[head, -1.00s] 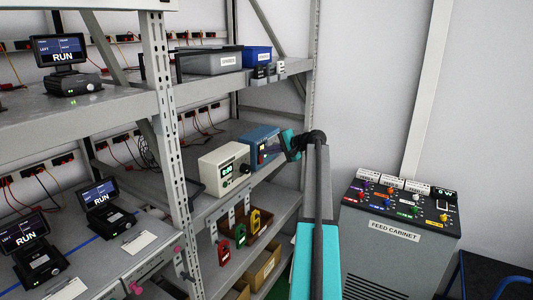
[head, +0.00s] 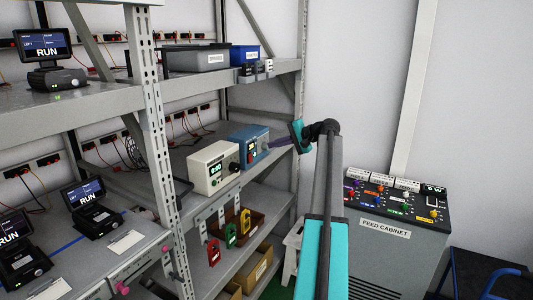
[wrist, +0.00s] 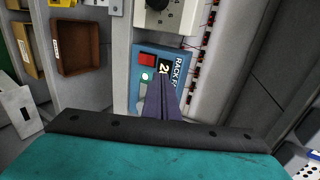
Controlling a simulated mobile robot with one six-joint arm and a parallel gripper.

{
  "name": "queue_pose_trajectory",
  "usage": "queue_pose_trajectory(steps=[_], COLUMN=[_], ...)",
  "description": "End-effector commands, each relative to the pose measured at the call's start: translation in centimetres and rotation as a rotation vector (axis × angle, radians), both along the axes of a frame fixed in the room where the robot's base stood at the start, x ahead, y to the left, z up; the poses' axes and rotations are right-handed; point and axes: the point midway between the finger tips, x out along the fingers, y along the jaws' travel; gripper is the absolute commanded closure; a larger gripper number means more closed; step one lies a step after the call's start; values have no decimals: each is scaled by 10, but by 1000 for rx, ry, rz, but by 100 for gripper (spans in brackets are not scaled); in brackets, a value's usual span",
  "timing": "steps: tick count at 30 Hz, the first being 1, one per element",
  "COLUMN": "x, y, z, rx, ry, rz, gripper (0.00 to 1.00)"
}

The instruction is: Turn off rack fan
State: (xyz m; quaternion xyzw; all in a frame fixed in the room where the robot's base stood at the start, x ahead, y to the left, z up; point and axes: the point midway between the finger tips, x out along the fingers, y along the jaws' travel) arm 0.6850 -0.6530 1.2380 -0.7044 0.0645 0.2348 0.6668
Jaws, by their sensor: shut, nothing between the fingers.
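The rack fan unit is a blue box (head: 246,136) on the middle shelf. In the wrist view its front (wrist: 178,59) carries a partly hidden "RACK F…" label, a red switch (wrist: 146,57), a lit green lamp (wrist: 146,77) and a small display (wrist: 164,68) partly covered by my fingers. My gripper (head: 270,146) is to the right of the box, with its dark fingers pointing at the front. The fingers (wrist: 160,82) also show in the wrist view, closed together and empty, below and right of the switch. They look apart from the switch; contact with the front cannot be told.
A cream instrument with a green display (head: 213,168) stands left of the blue box. The feed cabinet (head: 395,245) stands at the right. A rack upright (head: 303,90) is close behind my gripper.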

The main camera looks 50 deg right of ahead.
Motion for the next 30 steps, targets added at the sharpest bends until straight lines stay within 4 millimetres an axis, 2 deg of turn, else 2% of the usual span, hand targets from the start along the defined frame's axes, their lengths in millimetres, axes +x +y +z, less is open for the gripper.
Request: queue_pose_trajectory(steps=[3, 9, 30], x=[-13, -24, -25], y=[-3, -5, -5], z=[9, 19, 22], rx=[-1, 1, 1], ry=[0, 0, 0], rz=[0, 0, 3], gripper=[100, 100, 100])
